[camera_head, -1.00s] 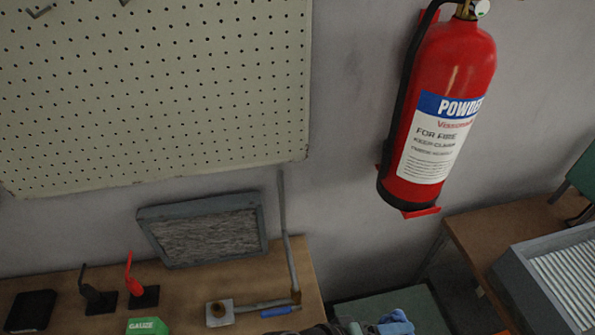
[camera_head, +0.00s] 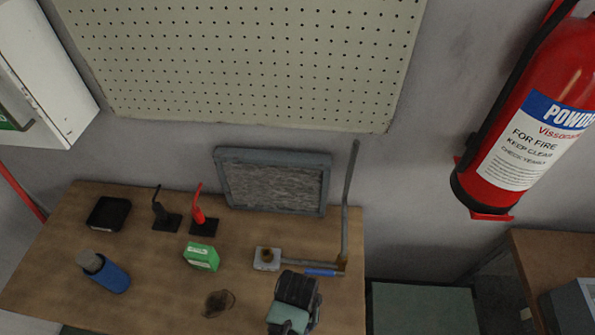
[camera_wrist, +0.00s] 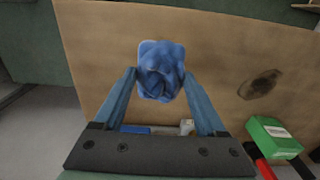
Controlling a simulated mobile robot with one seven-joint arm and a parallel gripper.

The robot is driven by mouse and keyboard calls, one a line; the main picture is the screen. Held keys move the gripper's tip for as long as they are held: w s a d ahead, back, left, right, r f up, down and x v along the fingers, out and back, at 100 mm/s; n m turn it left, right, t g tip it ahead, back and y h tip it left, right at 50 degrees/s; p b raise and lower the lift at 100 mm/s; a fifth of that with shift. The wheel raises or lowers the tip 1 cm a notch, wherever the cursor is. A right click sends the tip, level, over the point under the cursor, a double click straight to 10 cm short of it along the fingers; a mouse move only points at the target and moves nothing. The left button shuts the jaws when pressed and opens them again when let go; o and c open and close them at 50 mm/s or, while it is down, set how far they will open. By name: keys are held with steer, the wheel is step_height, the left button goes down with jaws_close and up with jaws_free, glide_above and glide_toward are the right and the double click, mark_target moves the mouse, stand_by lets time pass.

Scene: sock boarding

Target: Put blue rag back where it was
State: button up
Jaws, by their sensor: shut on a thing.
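The blue rag (camera_wrist: 160,65) is a crumpled bundle between the fingertips of my gripper (camera_wrist: 161,85) in the wrist view. The fingers are shut on it from both sides. Behind it is the brown tabletop; I cannot tell whether the rag touches the wood. In the head view my gripper (camera_head: 293,302) is over the front right part of the wooden table (camera_head: 150,245), and its body hides most or all of the rag.
On the table are a green gauze box (camera_head: 201,257), a blue cylinder (camera_head: 107,273), a dark brown patch (camera_head: 218,303), a black tray (camera_head: 108,213), a black stand (camera_head: 165,216), a red stand (camera_head: 203,214), a framed filter (camera_head: 273,182) and a blue-handled tool (camera_head: 321,272). A fire extinguisher (camera_head: 525,110) hangs right.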

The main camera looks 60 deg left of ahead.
steer(key=shift+f, duration=2.4)
steer(key=o, duration=1.1)
steer(key=shift+o, duration=0.2)
steer(key=shift+r, duration=0.1)
step_height(320, 180, up, 12)
steer(key=shift+f, duration=0.1)
steer(key=shift+w, duration=0.1)
